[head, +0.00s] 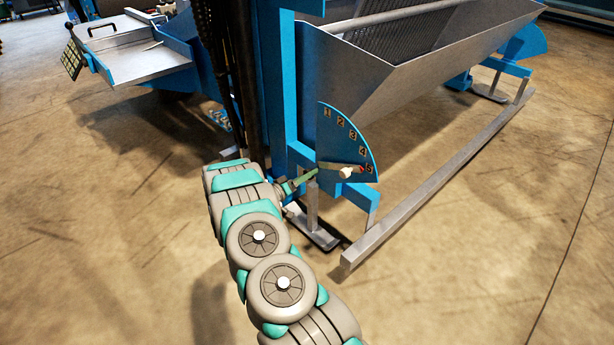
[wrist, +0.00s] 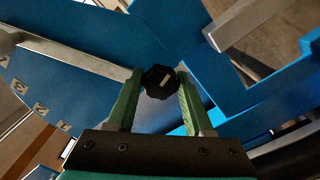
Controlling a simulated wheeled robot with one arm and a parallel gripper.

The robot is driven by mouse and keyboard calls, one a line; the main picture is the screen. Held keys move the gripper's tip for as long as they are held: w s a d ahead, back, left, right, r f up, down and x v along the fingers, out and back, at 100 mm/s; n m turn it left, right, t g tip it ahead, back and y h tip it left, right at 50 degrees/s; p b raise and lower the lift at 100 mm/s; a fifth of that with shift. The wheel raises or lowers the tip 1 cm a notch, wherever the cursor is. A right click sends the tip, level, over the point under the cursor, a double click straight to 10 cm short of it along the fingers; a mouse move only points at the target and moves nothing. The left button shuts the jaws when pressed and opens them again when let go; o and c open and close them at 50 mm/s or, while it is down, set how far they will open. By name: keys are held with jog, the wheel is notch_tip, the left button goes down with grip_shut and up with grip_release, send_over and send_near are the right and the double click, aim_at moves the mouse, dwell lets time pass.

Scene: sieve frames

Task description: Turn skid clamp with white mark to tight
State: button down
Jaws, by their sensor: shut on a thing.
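The skid clamp is a black lobed knob (wrist: 153,83) with a short white mark (wrist: 165,80) on its face, seen in the wrist view. The mark lies slightly off level, its right end higher. My gripper (wrist: 160,84) has its two green fingers on either side of the knob, shut on it. In the head view my gripper (head: 314,172) reaches the blue frame beside the numbered plate; the knob cannot be made out there. No tight or loose lettering is readable.
A blue quadrant plate (head: 340,135) numbered 1 to 5 carries a lever (head: 333,165) with a pale knob (head: 346,173), near 5. Blue frame members (wrist: 225,90) stand close to the right of my fingers. A long grey skid rail (head: 440,190) lies at right; open floor is in front.

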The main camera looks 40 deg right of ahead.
jog(key=shift+m, duration=0.3)
jog(key=m+b, duration=0.4)
jog(key=m, duration=0.1)
jog(key=shift+f, duration=0.2)
jog(key=m+b, duration=0.4)
jog(key=m, duration=0.1)
jog(key=shift+w+m, duration=0.1)
jog(key=shift+m, duration=0.3)
jog(key=m+b, duration=0.4)
jog(key=m, duration=0.1)
jog(key=shift+r+m, duration=0.1)
jog(key=shift+m, duration=0.2)
jog(key=shift+r+m+b, duration=0.15)
jog(key=shift+m+b, duration=0.3)
jog(key=shift+m, duration=1.75)
jog(key=shift+c, duration=1.4)
grip_release()
